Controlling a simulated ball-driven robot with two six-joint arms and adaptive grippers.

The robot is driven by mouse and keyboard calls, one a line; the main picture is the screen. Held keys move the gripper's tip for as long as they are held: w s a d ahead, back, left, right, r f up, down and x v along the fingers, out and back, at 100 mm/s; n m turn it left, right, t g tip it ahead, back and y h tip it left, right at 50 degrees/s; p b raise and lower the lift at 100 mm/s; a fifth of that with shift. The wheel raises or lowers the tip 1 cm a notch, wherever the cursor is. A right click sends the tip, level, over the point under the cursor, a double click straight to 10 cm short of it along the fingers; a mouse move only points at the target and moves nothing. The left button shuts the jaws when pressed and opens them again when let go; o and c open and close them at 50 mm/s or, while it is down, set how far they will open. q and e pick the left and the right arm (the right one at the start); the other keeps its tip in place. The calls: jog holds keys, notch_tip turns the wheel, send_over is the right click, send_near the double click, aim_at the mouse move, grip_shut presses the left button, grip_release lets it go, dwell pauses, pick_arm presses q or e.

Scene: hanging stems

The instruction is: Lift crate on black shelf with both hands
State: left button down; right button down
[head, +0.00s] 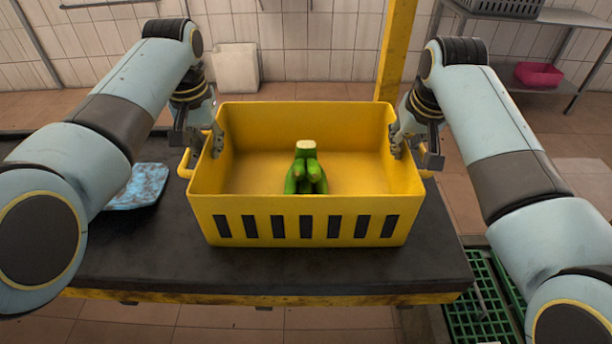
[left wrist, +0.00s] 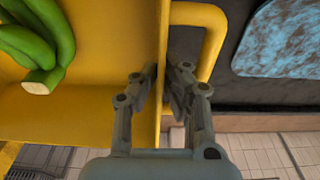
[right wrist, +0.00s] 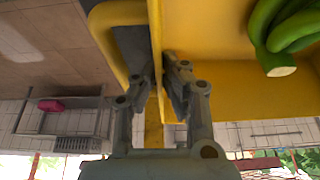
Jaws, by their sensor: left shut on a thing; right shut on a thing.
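The yellow crate (head: 305,205) is over the black shelf (head: 130,255); whether its base touches the shelf is hard to tell. A bunch of green bananas (head: 305,175) is inside it, near the front wall. My left gripper (head: 204,140) is shut on the crate's left wall; the left wrist view shows one finger on each side of the wall (left wrist: 164,100), beside the yellow side handle (left wrist: 212,40). My right gripper (head: 408,145) is shut on the right wall, with the wall (right wrist: 157,60) between its fingers, beside the other handle (right wrist: 105,25).
A blue mottled cloth or pad (head: 140,187) lies on the shelf left of the crate. A yellow post (head: 396,50) rises behind the crate. Green slatted crates (head: 478,305) are low at the right. A rack (head: 560,17) with a pink bin (head: 538,75) stands back right.

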pick_arm(q)
jog(key=shift+w+r, duration=0.1)
jog(key=shift+r, duration=0.1)
pick_arm(e)
jog(key=shift+r, duration=0.2)
